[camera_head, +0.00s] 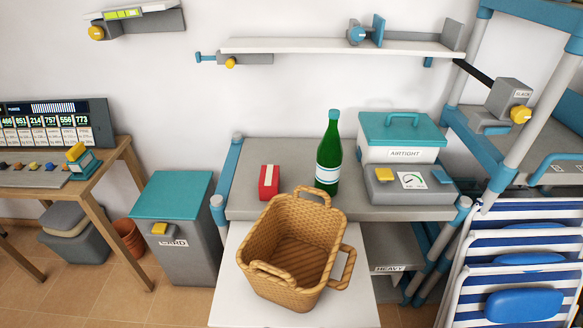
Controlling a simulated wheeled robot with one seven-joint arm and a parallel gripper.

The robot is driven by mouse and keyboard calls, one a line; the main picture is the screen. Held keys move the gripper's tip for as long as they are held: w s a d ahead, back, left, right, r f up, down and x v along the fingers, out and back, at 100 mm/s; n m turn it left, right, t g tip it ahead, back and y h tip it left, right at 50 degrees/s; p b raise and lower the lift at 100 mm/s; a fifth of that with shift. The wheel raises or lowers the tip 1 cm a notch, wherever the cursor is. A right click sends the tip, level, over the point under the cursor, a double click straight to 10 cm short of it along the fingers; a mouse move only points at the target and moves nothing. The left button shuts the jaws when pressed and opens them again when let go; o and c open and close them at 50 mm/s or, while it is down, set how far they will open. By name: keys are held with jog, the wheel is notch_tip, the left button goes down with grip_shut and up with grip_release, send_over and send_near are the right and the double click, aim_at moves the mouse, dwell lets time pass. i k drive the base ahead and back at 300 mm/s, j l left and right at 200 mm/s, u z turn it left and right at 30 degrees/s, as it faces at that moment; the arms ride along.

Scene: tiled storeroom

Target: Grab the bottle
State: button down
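The green bottle (329,155) with a white label and a teal cap stands upright on the grey table (250,205), toward the back. It is just behind the wicker basket (258,240), which hides none of its label but stands close to its base. My gripper is not in view.
The empty basket sits on a white surface (228,304) in front. A red box (269,182) stands left of the bottle. A wall shelf (330,46) hangs above. Folded striped chairs (520,245) stand at the right.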

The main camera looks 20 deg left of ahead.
aim_at(329, 155)
jog(key=i+j+u, duration=0.1)
jog(key=u, duration=0.6)
jog(key=i+j+z, duration=0.15)
jog(key=i+j, duration=0.15)
